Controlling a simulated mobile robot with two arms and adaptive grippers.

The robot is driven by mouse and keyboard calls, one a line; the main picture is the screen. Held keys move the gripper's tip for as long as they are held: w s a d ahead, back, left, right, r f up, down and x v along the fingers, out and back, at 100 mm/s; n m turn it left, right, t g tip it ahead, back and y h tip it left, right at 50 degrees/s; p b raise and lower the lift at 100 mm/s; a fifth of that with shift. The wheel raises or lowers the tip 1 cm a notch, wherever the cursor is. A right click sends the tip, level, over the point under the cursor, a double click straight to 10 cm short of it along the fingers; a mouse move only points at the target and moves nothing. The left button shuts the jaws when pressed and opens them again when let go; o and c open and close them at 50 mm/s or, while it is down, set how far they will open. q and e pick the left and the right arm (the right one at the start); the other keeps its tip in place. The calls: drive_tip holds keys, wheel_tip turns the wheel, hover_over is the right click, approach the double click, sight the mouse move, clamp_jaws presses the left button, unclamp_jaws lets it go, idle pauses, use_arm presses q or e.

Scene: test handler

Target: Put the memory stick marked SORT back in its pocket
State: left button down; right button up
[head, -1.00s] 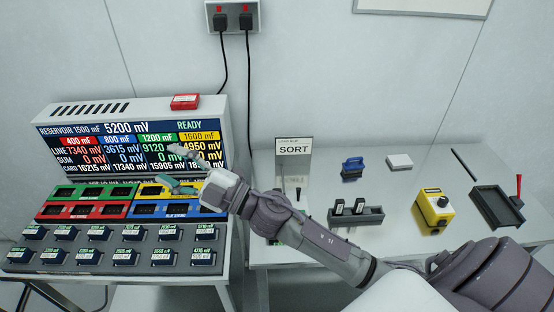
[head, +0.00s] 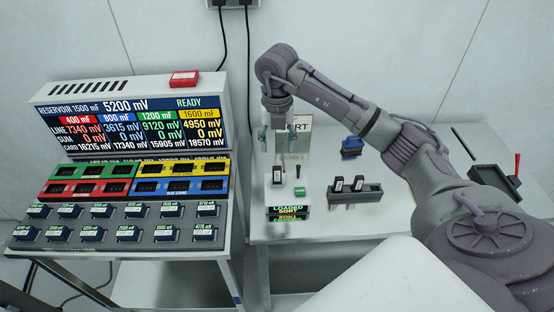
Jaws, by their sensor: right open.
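A dark memory stick with a white label (head: 277,175) stands upright in the small station (head: 287,197) on the right table. The station's front display (head: 288,212) reads LOADED SORT. A grey rack (head: 357,197) to its right holds two similar sticks (head: 337,184) with pale labels; its remaining pockets are hard to make out. My right gripper (head: 278,140) hangs fingers down above the station, open and empty, in front of the sign (head: 302,125) and partly hiding its word SORT. My left gripper is not in view.
A green button (head: 299,191) sits on the station beside the stick. A blue-handled stamp-like object (head: 351,147) stands behind the rack. A dark tray (head: 495,180) is at the right. The console (head: 130,88) with coloured slots stands left. My right arm covers part of the table.

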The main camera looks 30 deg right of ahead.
sight(277, 167)
wheel_tip(277, 167, down, 12)
drive_tip(key=p, duration=0.3)
drive_tip(key=shift+f, duration=0.1)
clamp_jaws()
